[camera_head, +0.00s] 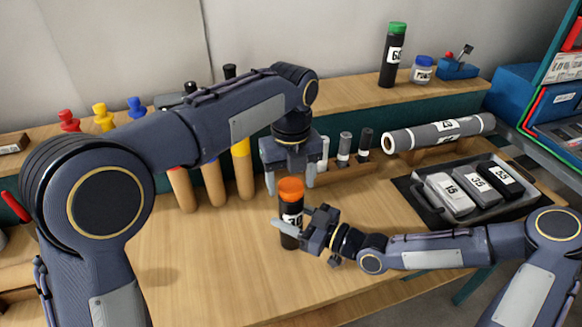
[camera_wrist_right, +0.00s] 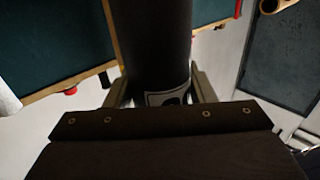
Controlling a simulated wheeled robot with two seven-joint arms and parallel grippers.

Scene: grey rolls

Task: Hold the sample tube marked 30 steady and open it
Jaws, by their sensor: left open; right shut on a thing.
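The sample tube marked 30 (camera_head: 291,215) is black with an orange cap (camera_head: 291,189) and stands upright near the middle of the bench. My right gripper (camera_head: 292,230) is shut on the tube's body from the right, and its hand partly covers the label. In the right wrist view the tube (camera_wrist_right: 153,45) runs upright between the two fingers (camera_wrist_right: 160,90). My left gripper (camera_head: 291,180) is open and points down over the tube, with its fingers on either side at about the cap's height. Whether they touch the cap I cannot tell.
A tray (camera_head: 408,187) with several marked grey and black items lies at right. A grey roll (camera_head: 438,133) lies behind it. A black tube with a green cap (camera_head: 393,55) stands on the back shelf. Handled tools hang at the back left. The bench front is clear.

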